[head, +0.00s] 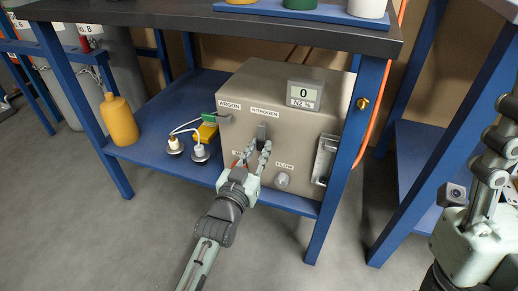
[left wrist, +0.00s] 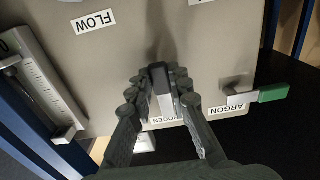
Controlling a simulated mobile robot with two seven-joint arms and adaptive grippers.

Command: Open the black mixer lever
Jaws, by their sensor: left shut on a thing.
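The grey gas mixer box (head: 245,98) stands on the blue lower shelf of the bench. Its black lever (head: 262,131) is on the front under the NITROGEN label and looks upright. My left gripper (head: 257,150) is at the box front with its fingers around this lever. In the left wrist view the black lever (left wrist: 159,78) sits between the two fingers of my left gripper (left wrist: 160,90), which are shut on it. The NITROGEN label is partly hidden by the fingers there. My right gripper (head: 493,155) is at the right edge, partly cut off, away from the box.
A green lever (head: 208,118) sits by the ARGON label; it also shows in the left wrist view (left wrist: 272,93). A display (head: 304,94) reads 0. A flow knob (head: 282,180) and flow meter (head: 325,160) are to the right. A yellow bottle (head: 119,118) stands left.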

